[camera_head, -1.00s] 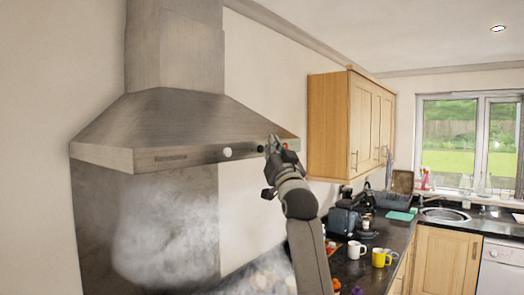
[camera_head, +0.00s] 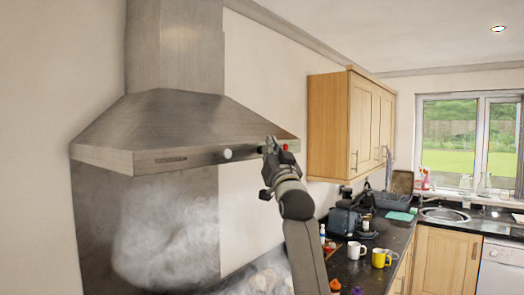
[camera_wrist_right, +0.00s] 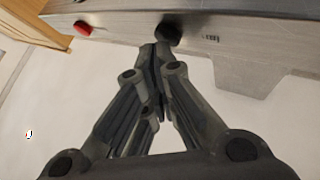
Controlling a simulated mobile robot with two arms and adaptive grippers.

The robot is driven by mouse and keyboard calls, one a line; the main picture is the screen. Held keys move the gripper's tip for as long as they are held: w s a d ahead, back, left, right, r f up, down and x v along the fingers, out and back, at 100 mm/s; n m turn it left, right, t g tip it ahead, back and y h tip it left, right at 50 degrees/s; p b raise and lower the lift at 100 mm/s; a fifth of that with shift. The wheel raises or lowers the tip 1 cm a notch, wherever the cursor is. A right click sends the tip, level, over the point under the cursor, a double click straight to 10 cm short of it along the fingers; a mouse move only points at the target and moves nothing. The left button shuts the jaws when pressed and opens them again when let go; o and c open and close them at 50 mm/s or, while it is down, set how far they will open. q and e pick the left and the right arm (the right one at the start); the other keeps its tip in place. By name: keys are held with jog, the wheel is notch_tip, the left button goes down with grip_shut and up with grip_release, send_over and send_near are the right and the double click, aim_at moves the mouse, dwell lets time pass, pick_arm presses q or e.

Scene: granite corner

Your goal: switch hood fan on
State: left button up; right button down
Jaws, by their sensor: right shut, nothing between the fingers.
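The steel range hood (camera_head: 165,115) hangs on the wall, with its controls along the front edge. A white round knob (camera_head: 227,154) sits left of my right gripper (camera_head: 270,145), and a red button (camera_head: 285,147) sits just right of it. In the right wrist view, a black knob (camera_wrist_right: 168,34) is directly at the tips of the gripper (camera_wrist_right: 155,50), and the red button (camera_wrist_right: 83,28) is to its left. The right gripper is shut and empty; its tips are at or very near the black knob, and contact cannot be told. My left gripper is out of view.
Whitish steam (camera_head: 165,235) shows in front of the steel panel under the hood. A wooden wall cabinet (camera_head: 330,125) hangs right of the hood. Mugs, including a yellow one (camera_head: 381,258), stand on the dark counter (camera_head: 360,270) below.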

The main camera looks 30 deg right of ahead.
jog(key=shift+w, duration=0.15)
dwell(0.4)
jog(key=shift+s+d, duration=0.2)
jog(key=shift+s, duration=0.3)
jog(key=s+d+b, duration=0.2)
jog(key=s, duration=0.3)
jog(key=shift+s+d, duration=0.15)
jog(key=shift+s, duration=0.15)
